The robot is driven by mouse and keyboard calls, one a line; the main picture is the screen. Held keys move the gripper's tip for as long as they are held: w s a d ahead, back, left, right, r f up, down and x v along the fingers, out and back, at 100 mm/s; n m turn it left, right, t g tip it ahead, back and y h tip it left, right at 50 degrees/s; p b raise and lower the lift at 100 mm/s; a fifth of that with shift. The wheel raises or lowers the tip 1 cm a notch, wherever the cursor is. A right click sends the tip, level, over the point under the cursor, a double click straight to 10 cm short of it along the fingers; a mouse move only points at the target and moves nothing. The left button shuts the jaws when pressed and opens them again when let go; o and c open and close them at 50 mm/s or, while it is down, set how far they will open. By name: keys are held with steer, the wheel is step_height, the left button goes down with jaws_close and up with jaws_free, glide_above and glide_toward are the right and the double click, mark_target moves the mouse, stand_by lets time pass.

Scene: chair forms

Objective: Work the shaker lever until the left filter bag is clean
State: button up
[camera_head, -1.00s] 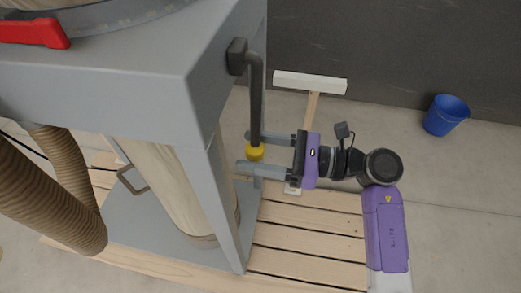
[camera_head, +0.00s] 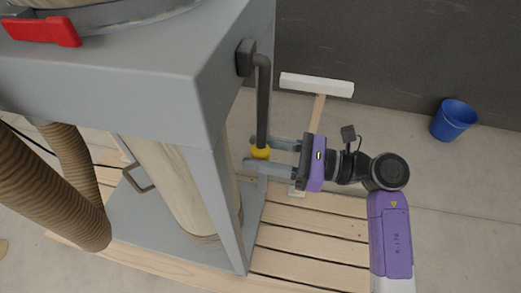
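The shaker lever (camera_head: 263,100) is a dark bent rod hanging from a black pivot block (camera_head: 245,57) on the grey housing. It hangs nearly straight down and ends in a yellow knob (camera_head: 260,153). My gripper (camera_head: 256,155) reaches in from the right, its two grey fingers on either side of the knob and apparently closed on it. The near finger hides part of the knob. A cream cloth filter bag (camera_head: 172,185) hangs under the housing, behind a grey leg. Only this bag shows, and its cleanliness cannot be told.
The grey housing (camera_head: 130,85) with a red latch (camera_head: 42,30) fills the upper left. Ribbed brown hoses (camera_head: 45,195) stand at left. A slatted wooden pallet (camera_head: 310,225) lies below. A white-headed broom (camera_head: 317,85) is behind my gripper. A blue bucket (camera_head: 453,119) stands right on open floor.

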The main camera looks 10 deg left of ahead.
steer(key=shift+s+a+r+p, duration=0.1)
steer(key=shift+s+r+p, duration=0.25)
steer(key=shift+s, duration=0.55)
steer(key=shift+s+d+r+p, duration=0.1)
steer(key=shift+s+r+p, duration=0.25)
steer(key=shift+s, duration=0.55)
steer(key=shift+s+a+r+p, duration=0.15)
steer(key=shift+s+p, duration=0.3)
steer(key=shift+s, duration=0.45)
steer(key=shift+s+r+p, duration=0.65)
steer(key=shift+s+r, duration=0.2)
steer(key=shift+s, duration=0.35)
steer(key=shift+s+r+p, duration=0.6)
steer(key=shift+s+r, duration=0.25)
steer(key=shift+s, duration=0.3)
steer(key=s+r+p, duration=0.1)
steer(key=r, duration=0.1)
steer(key=s+r+p, duration=0.1)
steer(key=s, duration=0.1)
steer(key=shift+a+r, duration=0.1)
steer(key=shift+r, duration=0.25)
steer(key=shift+f, duration=0.15)
